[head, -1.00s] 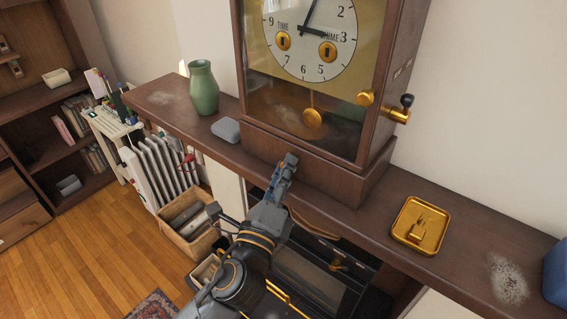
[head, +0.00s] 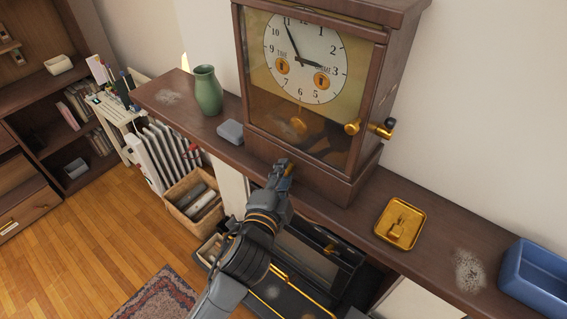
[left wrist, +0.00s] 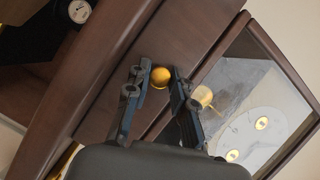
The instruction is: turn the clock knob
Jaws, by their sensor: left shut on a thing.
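The wooden mantel clock (head: 312,60) stands on the shelf, with a white dial behind its glass door. A round gold knob (left wrist: 160,77) shows on the dark wood of its base in the left wrist view. My left gripper (left wrist: 158,82) has one finger on each side of this knob and is shut on it. In the head view the left gripper (head: 284,168) is at the front of the clock base and mostly covers the knob. Another gold knob (head: 352,128) is on the door's right edge. A crank with a dark grip (head: 384,129) sticks out of the right side.
The shelf (head: 345,225) also holds a green vase (head: 207,92), a grey box (head: 230,131), a gold tray (head: 401,222) and a blue bin (head: 535,275). A wicker basket (head: 190,195) stands on the floor below.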

